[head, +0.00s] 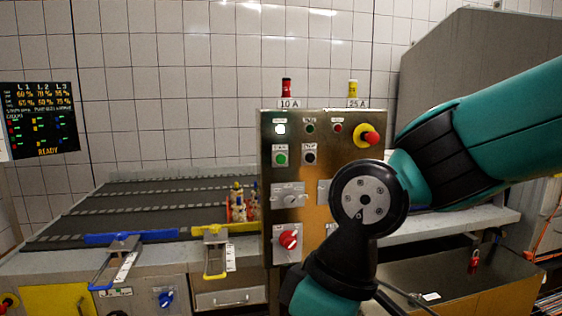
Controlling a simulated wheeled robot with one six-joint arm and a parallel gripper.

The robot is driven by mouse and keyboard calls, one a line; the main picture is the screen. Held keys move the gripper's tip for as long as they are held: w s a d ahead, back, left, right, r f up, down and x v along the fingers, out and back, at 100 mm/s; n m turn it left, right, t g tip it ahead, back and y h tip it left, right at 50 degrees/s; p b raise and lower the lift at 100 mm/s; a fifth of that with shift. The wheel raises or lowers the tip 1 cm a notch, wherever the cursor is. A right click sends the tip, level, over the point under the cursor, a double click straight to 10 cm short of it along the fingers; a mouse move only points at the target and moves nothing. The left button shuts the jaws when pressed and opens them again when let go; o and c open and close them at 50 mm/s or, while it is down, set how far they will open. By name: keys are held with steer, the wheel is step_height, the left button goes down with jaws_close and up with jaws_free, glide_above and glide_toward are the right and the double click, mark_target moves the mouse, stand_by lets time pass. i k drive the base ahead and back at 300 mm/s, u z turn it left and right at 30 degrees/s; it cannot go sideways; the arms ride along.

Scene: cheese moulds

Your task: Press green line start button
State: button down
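A steel control panel (268,180) stands upright in the middle of the head view. A round green button (281,158) sits on its upper left, with a small label above it that I cannot read clearly. A black button (310,157) is just to its right. A lit white lamp (280,129) is above the green button. Nothing covers the green button. My arm's teal and black links cross the right side and hide the panel's lower right part. My gripper is not visible.
A red knob on yellow (368,135) is at the panel's upper right, near my arm. A red rotary switch (288,240) is low on the panel. A dark conveyor (150,205) with blue and yellow guides lies left. A display (40,118) reads READY.

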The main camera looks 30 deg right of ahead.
mark_target(280, 159)
steer(key=z, duration=0.5)
steer(key=k, duration=0.6)
steer(key=z, duration=0.85)
steer(key=i, duration=1.3)
steer(key=u, duration=0.95)
